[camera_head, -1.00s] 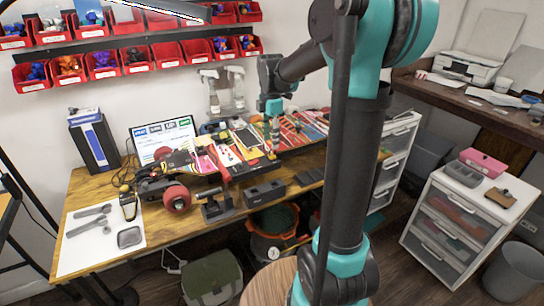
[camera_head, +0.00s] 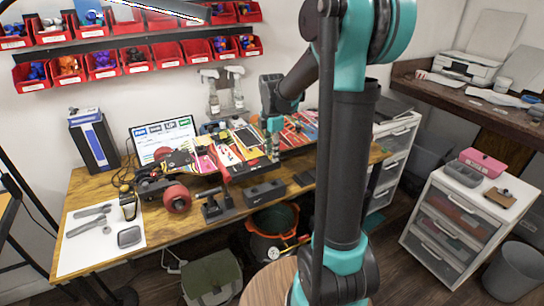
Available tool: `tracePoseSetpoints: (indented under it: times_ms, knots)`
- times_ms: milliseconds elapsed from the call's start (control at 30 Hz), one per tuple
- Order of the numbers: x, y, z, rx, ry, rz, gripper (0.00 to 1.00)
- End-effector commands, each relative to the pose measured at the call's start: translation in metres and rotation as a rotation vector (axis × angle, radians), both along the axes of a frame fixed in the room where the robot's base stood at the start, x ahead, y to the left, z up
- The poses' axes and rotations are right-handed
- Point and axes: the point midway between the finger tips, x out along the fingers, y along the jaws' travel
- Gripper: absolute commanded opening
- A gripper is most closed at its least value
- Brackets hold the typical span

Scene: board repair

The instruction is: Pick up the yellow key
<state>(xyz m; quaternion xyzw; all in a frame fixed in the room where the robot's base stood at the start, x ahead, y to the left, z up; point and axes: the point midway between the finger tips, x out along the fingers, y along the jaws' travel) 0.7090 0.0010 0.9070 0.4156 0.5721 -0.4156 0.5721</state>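My gripper (camera_head: 272,154) points straight down over the tools in the middle of the workbench (camera_head: 160,233). Its fingertips are small and dark against the tools, so I cannot tell whether they are open, shut or touching anything. Colourful hand tools (camera_head: 240,146), some with yellow and red parts, lie in the open tray around and left of my gripper. I cannot single out the yellow key among them; it may be hidden by my gripper or too small to tell.
A skateboard with red wheels (camera_head: 177,199) lies on the bench left of the tools. A black block (camera_head: 264,191) sits near the front edge. A laptop (camera_head: 163,141) and two spray bottles (camera_head: 236,87) stand behind. A white mat with grey tools (camera_head: 75,256) is at left.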

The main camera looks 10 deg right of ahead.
Motion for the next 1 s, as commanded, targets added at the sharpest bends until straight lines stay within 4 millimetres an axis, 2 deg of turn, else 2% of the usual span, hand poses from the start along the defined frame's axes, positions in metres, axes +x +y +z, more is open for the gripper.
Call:
tracePoseSetpoints:
  times_ms: [33, 200, 667, 867, 1000]
  knots:
    - [0.0, 0.0, 0.0, 0.0, 0.0, 0.0, 0.21]
    - [0.0, 0.0, 0.0, 0.0, 0.0, 0.0, 0.0]
    - [0.0, 0.0, 0.005, 0.0, 0.0, 0.0, 0.0]
    - [0.0, 0.0, 0.028, 0.0, 0.0, 0.0, 0.0]
    - [-0.001, 0.0, 0.06, 0.0, 0.0, 0.0, 0.0]
